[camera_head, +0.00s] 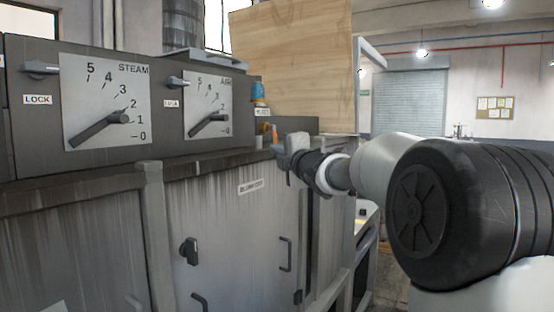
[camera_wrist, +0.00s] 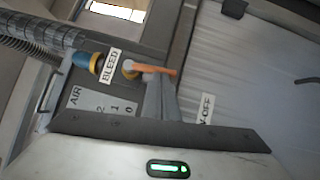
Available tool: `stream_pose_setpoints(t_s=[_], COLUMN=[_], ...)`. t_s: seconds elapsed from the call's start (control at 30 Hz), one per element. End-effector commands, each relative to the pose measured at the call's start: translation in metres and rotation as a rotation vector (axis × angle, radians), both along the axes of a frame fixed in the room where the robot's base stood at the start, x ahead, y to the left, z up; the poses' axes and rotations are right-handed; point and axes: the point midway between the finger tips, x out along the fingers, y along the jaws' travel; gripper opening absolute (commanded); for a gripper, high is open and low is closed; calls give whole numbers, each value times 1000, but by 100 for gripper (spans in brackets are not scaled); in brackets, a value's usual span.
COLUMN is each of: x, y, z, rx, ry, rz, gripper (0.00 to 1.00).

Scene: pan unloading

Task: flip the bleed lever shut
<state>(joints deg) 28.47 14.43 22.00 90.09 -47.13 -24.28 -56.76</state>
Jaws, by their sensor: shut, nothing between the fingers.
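The bleed lever (camera_wrist: 155,72) is an orange handle on a pale round valve stub (camera_wrist: 129,69), beside the white BLEED label (camera_wrist: 110,66). In the wrist view it points right from the stub. In the head view a small orange part of it (camera_head: 274,133) shows just left of my gripper (camera_head: 284,149). My gripper's fingers (camera_wrist: 157,84) are shut and empty in the wrist view. Their tips are right at the lever and overlap its lower edge in the picture. I cannot tell whether they touch it.
The AIR dial panel (camera_head: 207,105) and STEAM dial panel (camera_head: 106,101) are to the left. Cabinet doors (camera_head: 229,239) with handles stand below.

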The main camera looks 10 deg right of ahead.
Motion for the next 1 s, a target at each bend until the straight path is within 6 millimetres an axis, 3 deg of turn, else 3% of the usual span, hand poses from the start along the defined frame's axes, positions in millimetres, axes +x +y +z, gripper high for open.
stream_pose_setpoints(t_s=[0.03, 0.3, 1.0], x=[1, 11, 42], y=[0, -9, -40], z=[-10, -20, 1], rx=[-14, -162, -634], ry=[-17, -165, -633], rz=[1, 2, 2], gripper=[0, 0, 0])
